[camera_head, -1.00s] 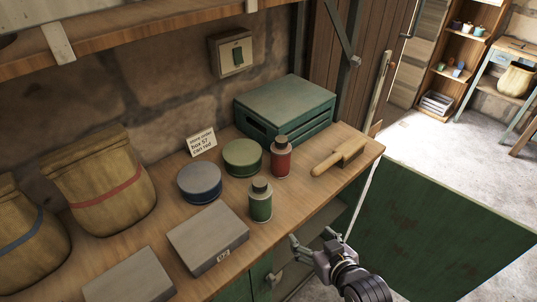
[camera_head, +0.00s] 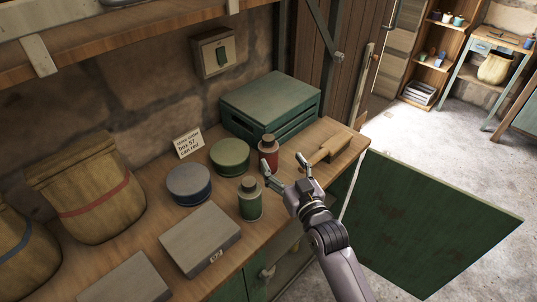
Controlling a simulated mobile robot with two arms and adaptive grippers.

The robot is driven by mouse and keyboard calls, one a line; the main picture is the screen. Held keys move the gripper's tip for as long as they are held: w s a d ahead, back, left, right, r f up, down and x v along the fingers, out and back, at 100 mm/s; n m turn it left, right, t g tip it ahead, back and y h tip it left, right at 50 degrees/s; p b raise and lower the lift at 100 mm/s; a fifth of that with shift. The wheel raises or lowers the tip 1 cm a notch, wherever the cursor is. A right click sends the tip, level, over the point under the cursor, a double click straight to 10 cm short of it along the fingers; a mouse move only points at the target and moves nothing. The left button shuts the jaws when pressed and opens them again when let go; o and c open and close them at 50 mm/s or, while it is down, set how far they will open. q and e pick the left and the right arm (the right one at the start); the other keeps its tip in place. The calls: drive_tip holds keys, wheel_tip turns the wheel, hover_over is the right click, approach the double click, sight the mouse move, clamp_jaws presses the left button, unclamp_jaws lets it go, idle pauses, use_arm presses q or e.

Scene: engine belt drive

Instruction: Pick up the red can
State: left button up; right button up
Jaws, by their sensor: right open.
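The red can (camera_head: 268,150), a small bottle-shaped can with a dark cap, stands upright on the wooden workbench (camera_head: 200,226) in front of the green crate. My right gripper (camera_head: 284,166) is open, with its fingers spread towards the red can. One fingertip shows at the can's lower left and the other to its right, near the brush. Nothing is between the fingers that I can see clearly, and I cannot tell whether they touch the can. My left gripper is not in view.
A green can (camera_head: 250,199) stands close to the left of my right gripper. A green round tin (camera_head: 230,156), a blue round tin (camera_head: 189,184), a wooden brush (camera_head: 331,148), a green crate (camera_head: 270,106) and a grey box (camera_head: 201,240) surround it. A card (camera_head: 187,142) leans behind.

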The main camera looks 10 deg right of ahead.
sight(271, 145)
drive_tip(key=w, duration=0.2)
drive_tip(key=w+a, duration=0.1)
drive_tip(key=w, duration=0.1)
drive_tip(key=shift+w+p, duration=0.2)
drive_tip(key=shift+p, duration=0.1)
drive_tip(key=w, duration=0.2)
drive_tip(key=w+a+p, duration=0.1)
drive_tip(key=w, duration=0.1)
drive_tip(key=shift+w, duration=0.55)
clamp_jaws()
idle(0.4)
drive_tip(key=shift+r, duration=0.1)
